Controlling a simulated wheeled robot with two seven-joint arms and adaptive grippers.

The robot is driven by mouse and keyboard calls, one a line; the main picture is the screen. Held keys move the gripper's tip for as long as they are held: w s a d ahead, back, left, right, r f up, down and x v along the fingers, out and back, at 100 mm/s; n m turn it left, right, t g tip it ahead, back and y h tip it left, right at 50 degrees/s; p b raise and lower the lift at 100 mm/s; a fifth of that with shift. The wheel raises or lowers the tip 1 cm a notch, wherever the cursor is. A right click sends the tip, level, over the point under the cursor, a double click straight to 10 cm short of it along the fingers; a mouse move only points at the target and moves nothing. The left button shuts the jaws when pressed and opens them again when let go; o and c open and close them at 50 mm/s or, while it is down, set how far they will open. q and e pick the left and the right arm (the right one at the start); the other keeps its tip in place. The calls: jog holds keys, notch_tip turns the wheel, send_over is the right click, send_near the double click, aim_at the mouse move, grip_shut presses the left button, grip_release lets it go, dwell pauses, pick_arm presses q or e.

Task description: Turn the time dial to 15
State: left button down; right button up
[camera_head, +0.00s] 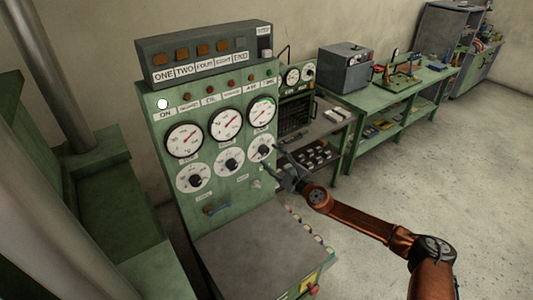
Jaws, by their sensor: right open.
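A green control panel (218,193) stands upright left of centre. It has a row of three white gauges and, below them, a row of three white dials with dark knobs: left dial (194,178), middle dial (230,161) and right dial (261,148). Their labels and numbers are too small to read, so I cannot tell which is the time dial or its setting. My right gripper (271,161) is open, with its fingers at the lower right of the right dial. I cannot tell whether they touch it. My left gripper is out of view.
A grey box with labelled buttons (205,52) tops the panel. A grey ledge (255,245) juts out below it. Green workbenches (400,100) with equipment line the back wall. The floor (450,160) at right is open.

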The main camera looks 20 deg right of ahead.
aim_at(266, 152)
jog(key=shift+x, duration=1.85)
jog(key=shift+c, duration=0.6)
jog(key=c, duration=1)
